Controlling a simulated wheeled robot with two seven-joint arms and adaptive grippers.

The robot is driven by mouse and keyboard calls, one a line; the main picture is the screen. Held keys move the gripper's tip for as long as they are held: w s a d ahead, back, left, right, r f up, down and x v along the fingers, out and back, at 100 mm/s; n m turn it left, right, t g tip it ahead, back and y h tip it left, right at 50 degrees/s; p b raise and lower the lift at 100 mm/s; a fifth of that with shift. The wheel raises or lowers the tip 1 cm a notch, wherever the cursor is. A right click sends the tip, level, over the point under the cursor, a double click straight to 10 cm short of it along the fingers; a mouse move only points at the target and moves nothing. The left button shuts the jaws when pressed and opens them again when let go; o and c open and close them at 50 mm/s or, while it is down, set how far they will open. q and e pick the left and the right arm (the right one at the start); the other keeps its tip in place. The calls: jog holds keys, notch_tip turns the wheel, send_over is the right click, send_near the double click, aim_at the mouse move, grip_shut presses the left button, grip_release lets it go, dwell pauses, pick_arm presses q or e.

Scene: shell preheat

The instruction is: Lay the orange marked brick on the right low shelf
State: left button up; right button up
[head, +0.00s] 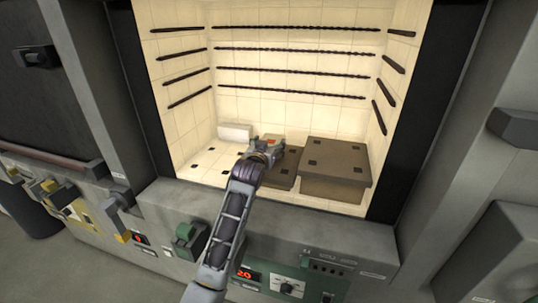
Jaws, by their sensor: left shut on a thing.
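My left gripper (268,151) reaches into the lit chamber and is shut on the orange marked brick. Only a small orange patch (270,141) of this brick shows between the fingers; the rest is hidden by the gripper. The gripper is above the left part of a low brown slab (286,181); I cannot tell whether the brick touches it. To the right stands a taller brown shelf (339,169) with dark square marks on its flat top, which is empty. My right gripper is not in view.
A white block (235,131) lies at the back left of the tiled chamber floor. Dark rods (290,71) line the chamber walls. The front panel (300,255) with switches and displays lies below the opening. The front left floor is clear.

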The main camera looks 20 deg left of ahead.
pick_arm(q)
jog(key=shift+f, duration=1.8)
jog(key=o, duration=1.3)
jog(key=shift+f, duration=0.15)
jog(key=shift+c, duration=0.2)
jog(key=shift+s, duration=0.1)
jog(key=s+r+b, duration=0.1)
jog(key=s+r, duration=0.1)
jog(key=s, duration=0.9)
jog(key=shift+s, duration=0.4)
